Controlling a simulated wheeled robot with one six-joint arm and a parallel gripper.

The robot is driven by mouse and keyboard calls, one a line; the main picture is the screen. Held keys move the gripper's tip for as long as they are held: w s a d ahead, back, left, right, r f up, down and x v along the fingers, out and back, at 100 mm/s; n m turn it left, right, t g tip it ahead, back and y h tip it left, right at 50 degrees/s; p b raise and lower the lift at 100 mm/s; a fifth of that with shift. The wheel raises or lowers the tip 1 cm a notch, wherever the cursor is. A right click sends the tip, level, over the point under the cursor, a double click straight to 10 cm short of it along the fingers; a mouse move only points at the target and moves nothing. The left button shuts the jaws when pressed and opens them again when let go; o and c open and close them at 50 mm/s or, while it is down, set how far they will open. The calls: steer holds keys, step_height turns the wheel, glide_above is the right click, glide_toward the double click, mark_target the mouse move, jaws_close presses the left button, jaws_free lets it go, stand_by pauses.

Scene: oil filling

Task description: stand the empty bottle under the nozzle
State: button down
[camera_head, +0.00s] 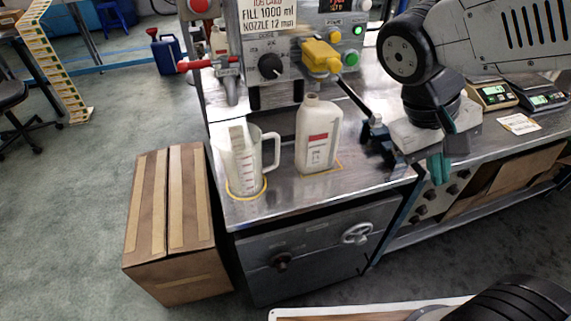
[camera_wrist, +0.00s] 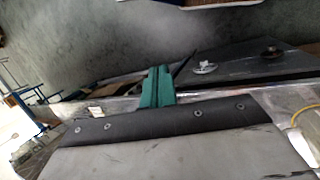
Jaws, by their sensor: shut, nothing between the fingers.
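A white bottle (camera_head: 318,140) with a red and white label stands upright on the steel bench, at a yellow corner mark. A grey nozzle (camera_head: 230,92) with a red lever hangs from the filling machine to its left. A translucent measuring jug (camera_head: 246,165) stands in a yellow ring on the bench, below the nozzle. My gripper (camera_head: 440,172) is to the right of the bottle, apart from it, near the bench's front edge. Its teal fingers (camera_wrist: 157,88) are closed together and empty in the wrist view. The bottle is not clearly visible there.
The machine panel has a black knob (camera_head: 270,67) and a yellow part (camera_head: 321,58) with a dark lever beside the bottle. Scales (camera_head: 492,95) stand on the bench at right. A cardboard box (camera_head: 172,215) stands on the floor at left. A handwheel (camera_wrist: 205,68) shows on the cabinet front.

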steer(key=w+a+f+n+t+h, duration=0.2)
steer(key=w+a+f+h, duration=0.2)
steer(key=w+a+h, duration=0.15)
steer(key=n+t+y, duration=0.2)
steer(key=n+t, duration=0.7)
steer(key=t, duration=0.6)
glide_toward(299, 157)
steer(key=a+f+v, duration=0.1)
steer(key=v, duration=1.2)
steer(key=x, duration=2)
steer(key=shift+w+r, duration=0.2)
steer(key=shift+r, duration=0.15)
steer(key=shift+w+d, duration=0.25)
steer(key=shift+d, duration=0.5)
steer(key=shift+s+a, duration=0.1)
